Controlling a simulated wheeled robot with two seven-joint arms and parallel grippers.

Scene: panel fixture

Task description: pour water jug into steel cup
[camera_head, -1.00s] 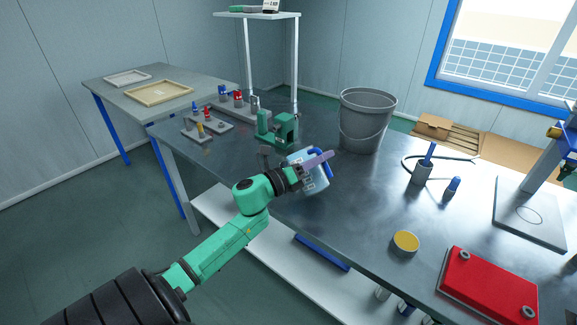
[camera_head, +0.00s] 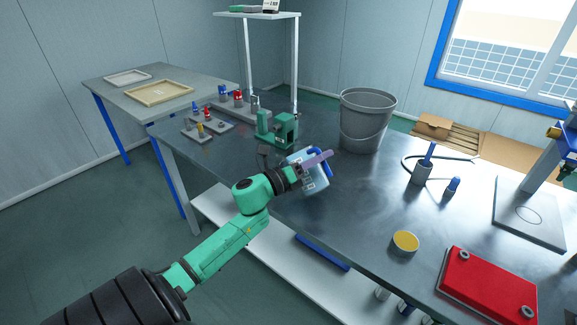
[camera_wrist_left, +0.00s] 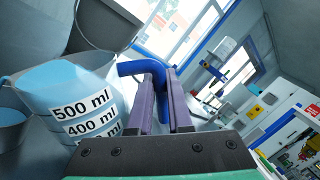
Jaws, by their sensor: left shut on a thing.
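The water jug (camera_head: 318,178) is a clear jug with light blue water and a blue handle, tilted at the table's near edge. Its volume marks, 500 ml and 400 ml, show in the left wrist view (camera_wrist_left: 82,108). My left gripper (camera_head: 328,155) has purple fingers shut on the blue handle (camera_wrist_left: 148,68). A grey rounded thing (camera_wrist_left: 8,122) stands at the left edge of the left wrist view, beside the jug; I cannot tell whether it is the steel cup. I cannot clearly make out the steel cup in the head view. My right gripper is not in view.
A large grey bucket (camera_head: 366,122) stands behind the jug. A green fixture (camera_head: 278,130) is to the left. A yellow-topped tin (camera_head: 405,242) and a red panel (camera_head: 487,288) lie to the right. The dark tabletop (camera_head: 350,205) is clear between jug and tin.

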